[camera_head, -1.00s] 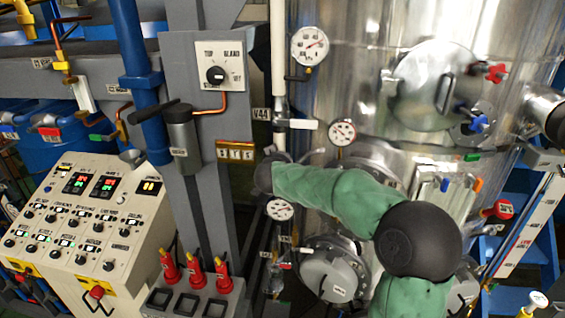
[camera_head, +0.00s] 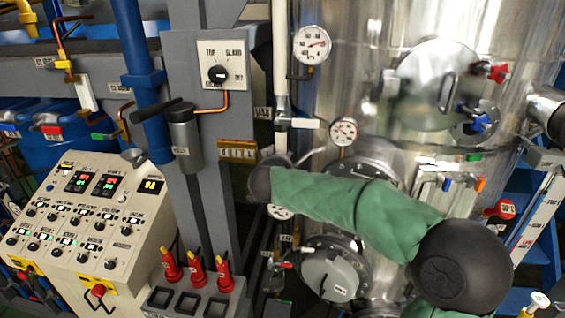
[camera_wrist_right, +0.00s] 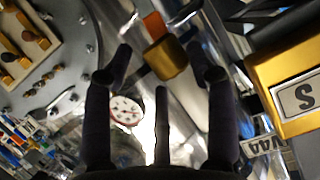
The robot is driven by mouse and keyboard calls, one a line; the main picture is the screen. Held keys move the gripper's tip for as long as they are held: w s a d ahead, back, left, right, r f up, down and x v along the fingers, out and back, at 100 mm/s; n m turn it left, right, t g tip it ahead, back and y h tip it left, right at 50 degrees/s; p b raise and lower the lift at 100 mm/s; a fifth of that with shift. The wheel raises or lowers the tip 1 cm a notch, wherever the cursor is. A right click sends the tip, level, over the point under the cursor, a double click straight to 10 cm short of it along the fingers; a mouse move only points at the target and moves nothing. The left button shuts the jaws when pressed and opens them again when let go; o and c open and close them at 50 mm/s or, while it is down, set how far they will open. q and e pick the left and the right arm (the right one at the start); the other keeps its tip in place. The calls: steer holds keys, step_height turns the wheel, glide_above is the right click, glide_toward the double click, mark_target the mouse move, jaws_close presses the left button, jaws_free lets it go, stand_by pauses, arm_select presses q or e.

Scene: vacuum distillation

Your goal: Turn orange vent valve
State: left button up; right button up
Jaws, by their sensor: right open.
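In the right wrist view, an orange piece (camera_wrist_right: 154,25) sits by a brass-coloured cylinder (camera_wrist_right: 166,58) on bright metal pipework. I cannot tell for sure whether this is the vent valve's handle. My right gripper (camera_wrist_right: 161,62) is open, its fingers on either side of the cylinder in the picture; contact cannot be told. In the head view, my right arm's dark wrist end is beside the white vertical pipe (camera_head: 280,60), and its fingers are hidden. A small orange handle (camera_head: 480,184) shows on the tank's right side, away from that wrist. My left gripper is not in view.
The steel tank (camera_head: 345,100) fills the right, with gauges (camera_head: 312,44) and red and blue valve handles. A grey post (camera_head: 205,120) with a brass sign (camera_head: 238,150) stands close left of my wrist. A control panel (camera_head: 90,215) is at lower left.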

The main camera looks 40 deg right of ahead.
steer(key=shift+v, duration=2.6)
steer(key=shift+w+f, duration=0.1)
